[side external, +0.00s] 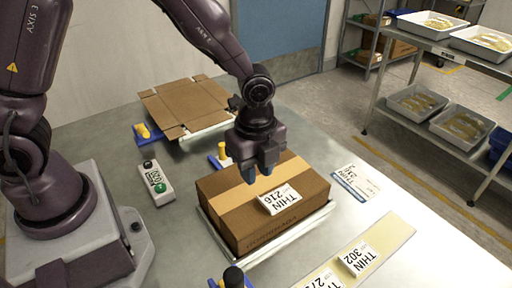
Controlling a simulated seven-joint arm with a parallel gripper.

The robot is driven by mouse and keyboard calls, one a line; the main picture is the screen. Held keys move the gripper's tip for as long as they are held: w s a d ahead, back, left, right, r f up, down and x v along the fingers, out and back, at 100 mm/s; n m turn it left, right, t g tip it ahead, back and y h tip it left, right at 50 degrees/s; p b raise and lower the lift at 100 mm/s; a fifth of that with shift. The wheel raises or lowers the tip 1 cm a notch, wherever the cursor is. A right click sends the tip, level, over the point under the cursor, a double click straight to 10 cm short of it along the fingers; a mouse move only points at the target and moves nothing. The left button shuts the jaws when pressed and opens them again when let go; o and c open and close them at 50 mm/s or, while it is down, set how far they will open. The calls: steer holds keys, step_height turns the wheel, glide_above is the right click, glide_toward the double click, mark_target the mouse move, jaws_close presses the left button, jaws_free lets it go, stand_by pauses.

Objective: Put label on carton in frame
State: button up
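A brown closed carton (231,207) sits on a pale tray at the middle of the table, with a tan tape band across its top. A white label (280,199) reading "THIN 216" lies on the carton's top near its front right edge, a little askew. I cannot make out a printed frame under or around it. My gripper (258,174) is just above the carton's top, behind and left of the label, apart from it. Its two blue fingertips look parted with nothing between them.
A label strip (398,232) with "THIN 302" and another label lies at the front right. A printed card (355,182) lies right of the carton. A flattened carton (186,104) is at the back. A control box (157,185) stands left. Shelves with trays (432,26) stand right.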

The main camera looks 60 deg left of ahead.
steer(key=s+a+r+n+t, duration=0.1)
steer(key=s+a+r+n, duration=0.15)
steer(key=r, duration=0.25)
steer(key=s+a+r+n+t, duration=0.1)
steer(key=a+r+n, duration=0.15)
steer(key=r, duration=0.35)
steer(key=s+a+r+n+t, duration=0.1)
steer(key=s+r+n, duration=0.1)
steer(key=r+n, duration=0.25)
steer(key=s+a+r+n+t, duration=0.2)
steer(key=s+a+r+n, duration=0.2)
steer(key=s+n, duration=0.4)
steer(key=shift+r+t, duration=0.3)
steer(key=shift+r, duration=0.2)
steer(key=shift+n, duration=0.25)
steer(key=shift+c, duration=0.4)
